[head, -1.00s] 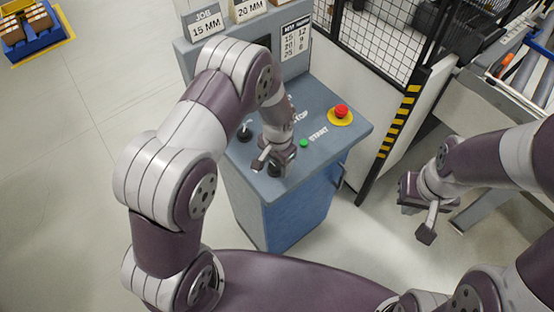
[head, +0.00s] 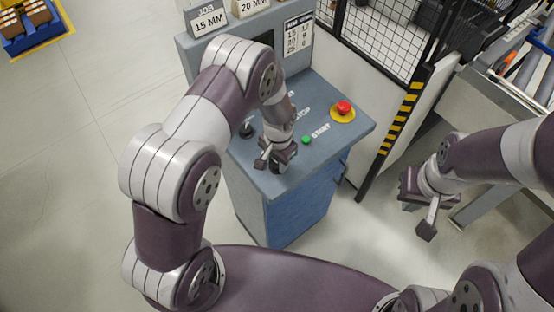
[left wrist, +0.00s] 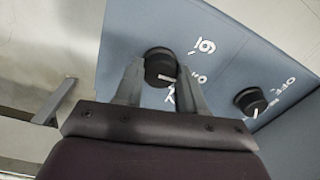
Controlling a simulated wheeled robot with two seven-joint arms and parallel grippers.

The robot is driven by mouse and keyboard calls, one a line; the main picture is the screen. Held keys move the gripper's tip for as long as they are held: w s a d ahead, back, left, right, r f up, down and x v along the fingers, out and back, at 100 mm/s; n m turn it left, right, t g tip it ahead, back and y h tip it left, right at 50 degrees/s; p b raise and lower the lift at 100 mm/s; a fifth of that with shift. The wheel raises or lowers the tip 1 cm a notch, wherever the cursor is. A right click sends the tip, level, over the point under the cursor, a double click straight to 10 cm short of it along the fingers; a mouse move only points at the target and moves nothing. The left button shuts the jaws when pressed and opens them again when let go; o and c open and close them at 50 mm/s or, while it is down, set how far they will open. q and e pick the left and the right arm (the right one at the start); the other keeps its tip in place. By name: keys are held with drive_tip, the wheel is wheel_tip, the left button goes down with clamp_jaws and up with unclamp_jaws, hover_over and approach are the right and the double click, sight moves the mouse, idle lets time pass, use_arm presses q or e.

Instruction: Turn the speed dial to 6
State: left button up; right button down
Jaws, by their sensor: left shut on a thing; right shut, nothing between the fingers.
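The speed dial (left wrist: 160,67) is a round black knob with a white pointer line. In the left wrist view it sits between the fingers of my left gripper (left wrist: 158,80), which is shut on it. In the head view my left gripper (head: 275,160) is down at the front of the grey console (head: 330,120) and mostly hides the dial. My right gripper (head: 427,228) is shut and empty, out to the right of the console.
A second black knob (left wrist: 250,102) with an OFF label is close by. A green START button (head: 306,140) and red emergency stop (head: 344,107) are on the panel. Job cards (head: 208,19) and a number chart (head: 298,35) stand behind. A fence (head: 400,45) is at the right.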

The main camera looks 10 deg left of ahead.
use_arm(q)
drive_tip(key=n+b, duration=0.2)
drive_tip(key=n, duration=0.1)
drive_tip(key=shift+f+n, duration=0.1)
drive_tip(key=shift+n, duration=0.2)
drive_tip(key=shift+w+n+b, duration=0.1)
drive_tip(key=shift+n+b, duration=0.6)
drive_tip(key=shift+n, duration=1.5)
drive_tip(key=o, duration=1.1)
drive_tip(key=shift+c, duration=0.2)
drive_tip(key=shift+r, duration=0.4)
wheel_tip(320, 180, up, 12)
drive_tip(key=b, duration=0.3)
drive_tip(key=shift+d+b, duration=0.2)
drive_tip(key=shift+b, duration=0.15)
